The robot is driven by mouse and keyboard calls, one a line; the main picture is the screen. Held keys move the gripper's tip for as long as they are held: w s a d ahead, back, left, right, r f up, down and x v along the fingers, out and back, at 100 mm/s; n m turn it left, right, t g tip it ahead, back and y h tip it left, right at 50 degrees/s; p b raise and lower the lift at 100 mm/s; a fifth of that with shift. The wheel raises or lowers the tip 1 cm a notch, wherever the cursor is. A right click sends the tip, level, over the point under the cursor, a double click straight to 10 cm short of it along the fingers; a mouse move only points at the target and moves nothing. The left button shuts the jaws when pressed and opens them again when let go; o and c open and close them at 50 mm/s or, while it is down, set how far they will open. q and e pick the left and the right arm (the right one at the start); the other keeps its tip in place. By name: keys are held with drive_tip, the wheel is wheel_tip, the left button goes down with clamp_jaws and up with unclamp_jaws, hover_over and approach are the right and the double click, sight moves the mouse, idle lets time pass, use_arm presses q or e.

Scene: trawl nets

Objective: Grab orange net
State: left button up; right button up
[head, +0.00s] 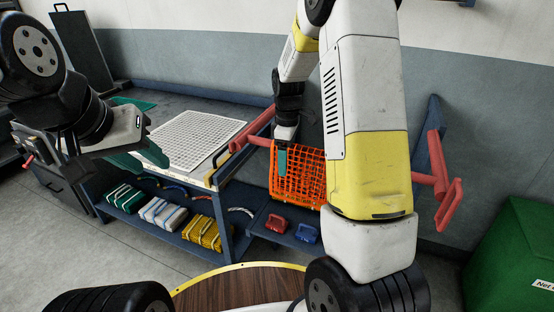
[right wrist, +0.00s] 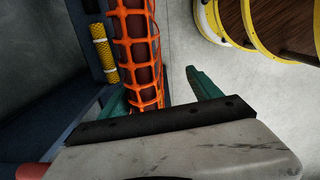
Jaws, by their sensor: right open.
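The orange net (head: 300,180) hangs over a red bar (head: 252,136) beside the wall, right of the blue bench. My right gripper (head: 282,162) points down at the net's left edge in the head view. In the right wrist view the net (right wrist: 139,55) shows as orange mesh over a dark red bar. My open right gripper (right wrist: 162,95) has the mesh in line with its gap, closer to the left finger; whether they touch I cannot tell. My left gripper (head: 140,155) is over the bench's left part, away from the net; its opening is unclear.
The blue bench holds a white grid panel (head: 192,138), with bundled nets, green (head: 124,197), white (head: 162,211) and yellow (head: 203,233), on its lower shelf. Red (head: 276,224) and blue (head: 306,233) pieces sit below the orange net. A green box (head: 515,255) stands at right.

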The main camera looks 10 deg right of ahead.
drive_tip(key=shift+f, duration=0.6)
drive_tip(key=shift+f, duration=1)
drive_tip(key=shift+a, duration=0.1)
drive_tip(key=c, duration=1.4)
wheel_tip(320, 180, up, 11)
drive_tip(key=shift+s+a, duration=0.1)
clamp_jaws()
drive_tip(key=shift+r, duration=0.5)
